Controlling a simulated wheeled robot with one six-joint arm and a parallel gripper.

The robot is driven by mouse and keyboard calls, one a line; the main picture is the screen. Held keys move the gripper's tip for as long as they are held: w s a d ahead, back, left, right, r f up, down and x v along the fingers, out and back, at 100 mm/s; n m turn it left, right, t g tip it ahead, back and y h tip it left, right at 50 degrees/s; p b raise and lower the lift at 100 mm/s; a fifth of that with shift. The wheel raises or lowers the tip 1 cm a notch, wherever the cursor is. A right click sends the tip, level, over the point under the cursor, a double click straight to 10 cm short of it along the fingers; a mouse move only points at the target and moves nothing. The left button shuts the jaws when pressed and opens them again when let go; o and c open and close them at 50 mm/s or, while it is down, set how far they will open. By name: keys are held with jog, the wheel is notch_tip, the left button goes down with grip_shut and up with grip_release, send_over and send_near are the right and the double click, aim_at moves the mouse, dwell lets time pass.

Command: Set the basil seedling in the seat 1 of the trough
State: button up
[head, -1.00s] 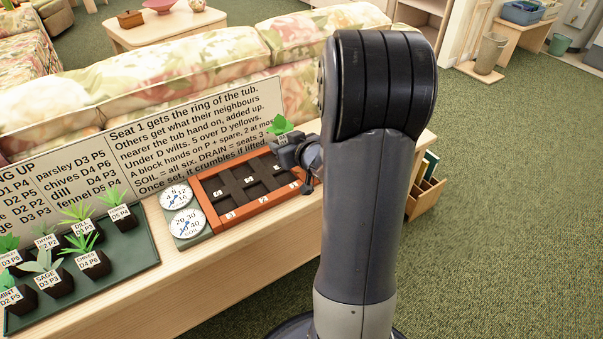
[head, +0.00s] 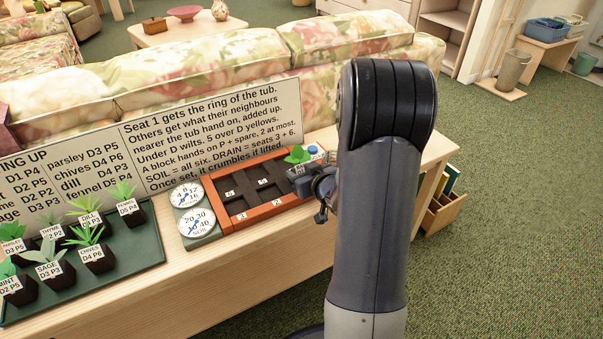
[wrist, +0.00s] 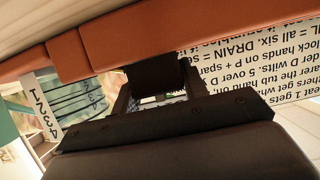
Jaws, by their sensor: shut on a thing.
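The basil seedling (head: 297,155) shows green leaves in the head view, with a partly hidden white label under them. My gripper (head: 304,178) is shut on its dark pot, which also shows between the fingers in the wrist view (wrist: 155,76). The trough (head: 262,212) is an orange-rimmed frame with dark seats. I cannot tell the pot's height over the rim.
Two white dials (head: 186,194) stand left of the trough. A green tray (head: 135,262) at the left holds several labelled seedlings. A lettered sign (head: 215,125) stands behind, before a floral sofa (head: 230,75). Bare wooden tabletop lies in front.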

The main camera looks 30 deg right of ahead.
jog(key=o, duration=1)
jog(key=shift+f, duration=0.1)
jog(key=shift+s+r+p, duration=0.1)
jog(key=shift+r+p, duration=0.2)
jog(key=p+v, duration=0.3)
jog(key=v, duration=0.8)
jog(key=shift+s+r, duration=0.1)
jog(key=shift+s, duration=0.3)
